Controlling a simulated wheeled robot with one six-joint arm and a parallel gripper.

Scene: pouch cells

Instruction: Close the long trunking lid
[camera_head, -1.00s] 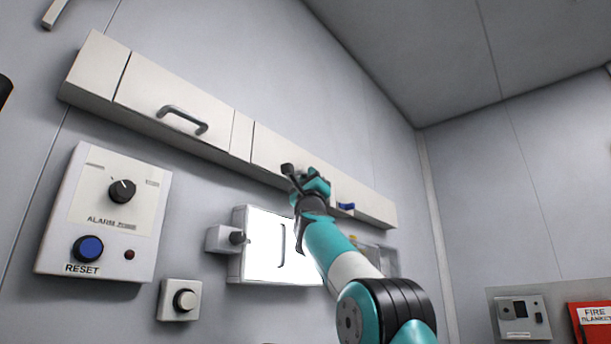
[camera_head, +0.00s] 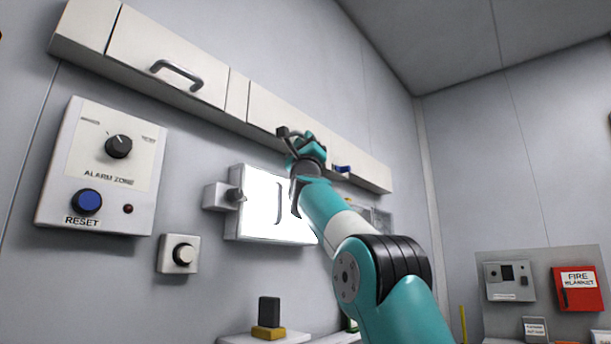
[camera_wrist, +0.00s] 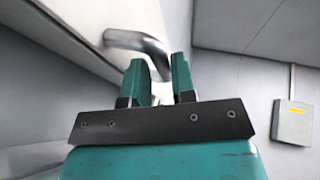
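The white trunking (camera_head: 237,95) runs along the wall, sloping down to the right in the head view. Its left lid (camera_head: 130,45) has a grey bar handle (camera_head: 178,74). Its right lid (camera_head: 275,112) is partly hidden by my gripper (camera_head: 290,143). In the wrist view a grey curved handle (camera_wrist: 135,40) stands out from the white lid face (camera_wrist: 60,35). My gripper (camera_wrist: 160,75) has its fingers apart, with the handle's bent end at the gap between them. I cannot tell whether they touch it, or how far the right lid stands open.
Below the trunking are an alarm panel (camera_head: 105,165), a round-knob box (camera_head: 178,254) and a bright white box (camera_head: 258,200). A small blue part (camera_head: 342,169) sits at the trunking's lower edge. A red fire blanket box (camera_head: 577,288) hangs on the right wall.

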